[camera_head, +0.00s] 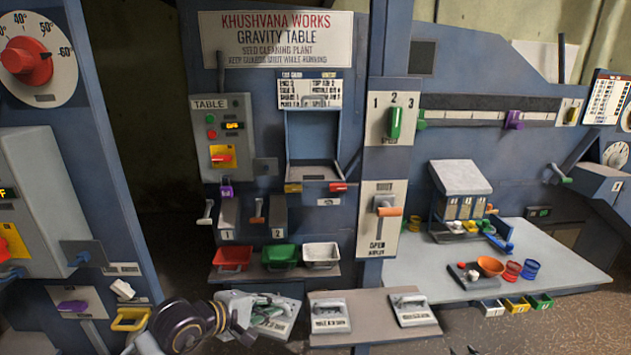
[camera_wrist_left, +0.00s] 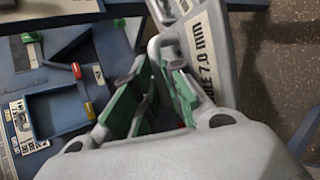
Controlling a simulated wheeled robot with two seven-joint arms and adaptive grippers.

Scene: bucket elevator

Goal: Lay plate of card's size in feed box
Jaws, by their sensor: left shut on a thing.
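My left gripper (camera_head: 243,312) is low at the front of the head view, by the left end of the plate shelf. It is shut on the handle of a grey plate (camera_head: 278,324); in the left wrist view this plate (camera_wrist_left: 207,50) reads "7.0 mm", and the fingers (camera_wrist_left: 160,95) are at its handle. Two other handled plates, a middle one (camera_head: 329,316) and a right one (camera_head: 413,311), lie on the shelf; their labels are too small to read. A blue open box (camera_head: 313,172), which looks like the feed box, sits below a printed card (camera_head: 308,91). My right gripper is not visible.
A red bin (camera_head: 232,258), a green bin (camera_head: 280,256) and a white bin (camera_head: 321,255) stand in a row between the plates and the blue box. A lever with an orange grip (camera_head: 388,211) sticks out to the right. A grey table (camera_head: 420,264) holds small cups.

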